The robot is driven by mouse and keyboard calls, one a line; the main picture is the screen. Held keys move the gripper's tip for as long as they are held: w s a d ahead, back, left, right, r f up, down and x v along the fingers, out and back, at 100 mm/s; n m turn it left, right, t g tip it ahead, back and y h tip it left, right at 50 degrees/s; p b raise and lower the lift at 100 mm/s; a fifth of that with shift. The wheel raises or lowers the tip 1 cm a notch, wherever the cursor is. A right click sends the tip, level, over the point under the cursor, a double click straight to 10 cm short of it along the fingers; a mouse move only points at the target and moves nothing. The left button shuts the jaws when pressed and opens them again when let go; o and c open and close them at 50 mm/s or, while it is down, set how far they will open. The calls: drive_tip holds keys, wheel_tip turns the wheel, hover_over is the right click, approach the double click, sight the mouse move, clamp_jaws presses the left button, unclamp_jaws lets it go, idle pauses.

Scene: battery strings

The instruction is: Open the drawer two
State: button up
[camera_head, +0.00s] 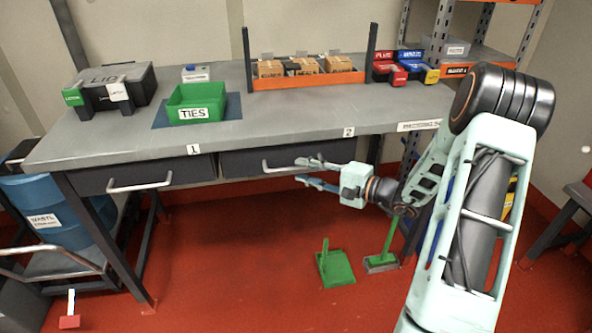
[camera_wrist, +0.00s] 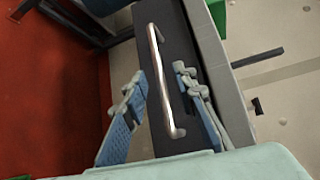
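Drawer two (camera_head: 240,163) is the dark drawer front under the bench top, below the "2" label (camera_head: 348,132); it looks shut. Its pale bar handle (camera_head: 268,168) is partly hidden by my gripper in the head view. My gripper (camera_head: 300,171) is open, its two fingers pointing left in front of the handle's right part. In the wrist view, the handle (camera_wrist: 163,85) lies between the open fingers of my gripper (camera_wrist: 158,72), with a gap visible on both sides. The drawer's dark front (camera_wrist: 185,30) is behind it.
Drawer one (camera_head: 90,182) with its handle (camera_head: 140,187) is to the left and looks shut. A green TIES bin (camera_head: 190,114) and a dark LID box (camera_head: 120,88) stand on the bench (camera_head: 270,125). Green-handled tools (camera_head: 335,268) stand on the red floor below.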

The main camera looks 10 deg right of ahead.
sight(299, 169)
drive_tip(key=shift+x, duration=1.75)
clamp_jaws()
